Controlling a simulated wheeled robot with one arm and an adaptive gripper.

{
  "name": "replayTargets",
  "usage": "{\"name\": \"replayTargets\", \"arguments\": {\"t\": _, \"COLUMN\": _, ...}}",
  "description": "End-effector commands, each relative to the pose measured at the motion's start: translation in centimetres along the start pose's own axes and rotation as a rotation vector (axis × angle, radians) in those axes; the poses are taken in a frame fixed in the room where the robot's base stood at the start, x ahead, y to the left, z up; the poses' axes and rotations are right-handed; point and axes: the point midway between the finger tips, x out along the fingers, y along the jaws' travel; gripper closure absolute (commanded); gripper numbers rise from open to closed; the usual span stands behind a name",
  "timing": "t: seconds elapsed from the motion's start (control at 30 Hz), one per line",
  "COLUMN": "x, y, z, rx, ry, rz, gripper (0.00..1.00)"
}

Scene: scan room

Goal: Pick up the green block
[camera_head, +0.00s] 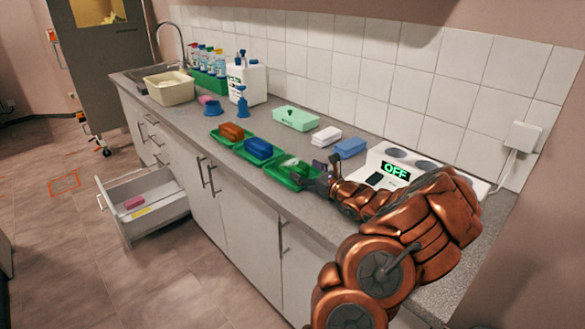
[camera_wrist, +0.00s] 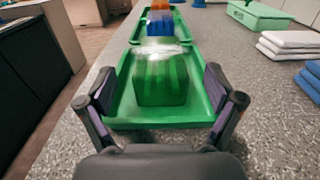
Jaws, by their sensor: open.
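The green block (camera_wrist: 162,80), striped in two greens with a whitish blurred top, sits in a green tray (camera_wrist: 125,112) on the counter. In the wrist view it stands between the two fingers of my gripper (camera_wrist: 162,98), just ahead of them. The fingers are spread wide, one on each side, with visible gaps to the block. In the head view my gripper (camera_head: 318,181) is over the right end of the nearest tray (camera_head: 272,171). There the green block (camera_head: 295,168) is partly hidden and small.
A blue block (camera_head: 258,148) and an orange block (camera_head: 231,131) lie in neighbouring green trays. White towels (camera_head: 326,136), a blue towel (camera_head: 350,148) and a pale green box (camera_head: 296,118) stand behind. A drawer (camera_head: 145,205) is open below the counter.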

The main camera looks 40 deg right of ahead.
Motion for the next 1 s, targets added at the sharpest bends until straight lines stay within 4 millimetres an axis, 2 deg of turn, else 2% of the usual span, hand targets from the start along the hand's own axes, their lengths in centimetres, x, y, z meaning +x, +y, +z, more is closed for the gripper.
{"name": "replayTargets", "arguments": {"t": 0.4, "x": 4.5, "y": 0.0, "z": 0.1, "rx": -0.003, "ry": 0.003, "rz": 0.0, "gripper": 0.08}}
{"name": "replayTargets", "arguments": {"t": 0.7, "x": 4.9, "y": 0.0, "z": 0.0, "rx": -0.001, "ry": 0.001, "rz": -0.001, "gripper": 0.08}}
{"name": "replayTargets", "arguments": {"t": 0.77, "x": 4.9, "y": -0.1, "z": 0.0, "rx": -0.001, "ry": 0.001, "rz": -0.001, "gripper": 0.12}}
{"name": "replayTargets", "arguments": {"t": 1.0, "x": 4.9, "y": -0.1, "z": 0.0, "rx": -0.002, "ry": 0.001, "rz": -0.001, "gripper": 0.38}}
